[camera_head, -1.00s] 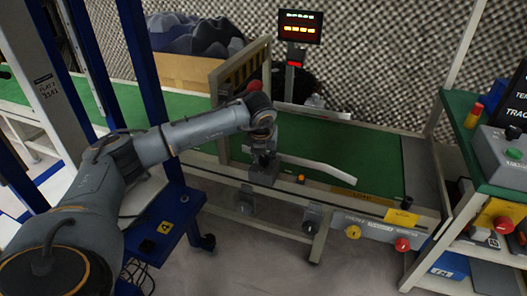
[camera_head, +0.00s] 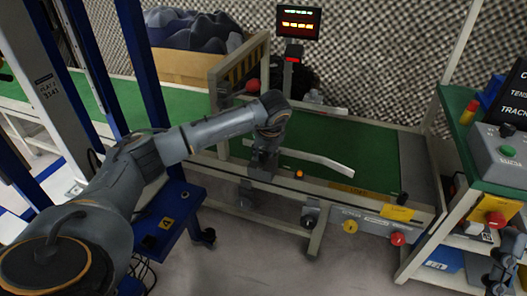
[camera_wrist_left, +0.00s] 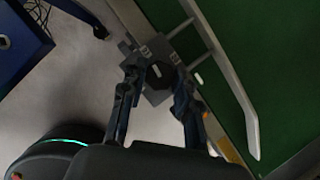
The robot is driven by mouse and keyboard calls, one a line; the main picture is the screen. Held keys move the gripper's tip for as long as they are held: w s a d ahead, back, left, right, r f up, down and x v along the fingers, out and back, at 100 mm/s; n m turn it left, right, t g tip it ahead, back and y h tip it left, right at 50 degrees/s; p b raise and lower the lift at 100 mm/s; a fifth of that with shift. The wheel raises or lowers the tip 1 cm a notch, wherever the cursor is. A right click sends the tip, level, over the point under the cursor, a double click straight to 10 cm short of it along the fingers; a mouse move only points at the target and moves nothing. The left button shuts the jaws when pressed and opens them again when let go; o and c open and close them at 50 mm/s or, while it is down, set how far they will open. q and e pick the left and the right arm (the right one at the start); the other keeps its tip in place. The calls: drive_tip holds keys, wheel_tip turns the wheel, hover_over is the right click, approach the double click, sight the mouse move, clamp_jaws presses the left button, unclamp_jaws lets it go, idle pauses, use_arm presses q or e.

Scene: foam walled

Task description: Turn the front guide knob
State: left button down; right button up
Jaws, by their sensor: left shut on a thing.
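My left gripper (camera_head: 255,178) points down at the front rail of the green conveyor. In the left wrist view, my left gripper (camera_wrist_left: 159,78) has its two fingers on either side of the dark, many-sided front guide knob (camera_wrist_left: 160,75) and is shut on it. The knob sits on a grey bracket at the belt's edge. In the head view the gripper largely hides it. The pale bent guide rail (camera_head: 315,159) lies over the belt beside it. Part of what looks like my right gripper (camera_head: 503,268) shows at the lower right edge; its jaws are unclear.
Another black knob (camera_head: 310,216) hangs on the front rail to the right. A panel with a yellow knob (camera_head: 350,226) and a red button (camera_head: 397,239) follows. A green-topped bench (camera_head: 462,140) stands at right, and a blue-framed cart (camera_head: 170,225) at left.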

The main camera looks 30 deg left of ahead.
sight(263, 154)
use_arm(q)
drive_tip(key=c, duration=1)
unclamp_jaws()
drive_tip(key=shift+d+r, duration=0.1)
drive_tip(key=shift+r, duration=0.2)
drive_tip(key=v, duration=0.2)
drive_tip(key=shift+s+d+r, duration=0.1)
drive_tip(key=shift+r, duration=0.15)
drive_tip(key=shift+s+d+f, duration=0.1)
drive_tip(key=shift+s+d, duration=1.2)
drive_tip(key=shift+d, duration=0.25)
drive_tip(key=shift+s+d, duration=1.25)
drive_tip(key=shift+d, duration=0.25)
drive_tip(key=shift+s+d, duration=1.3)
drive_tip(key=shift+d, duration=0.25)
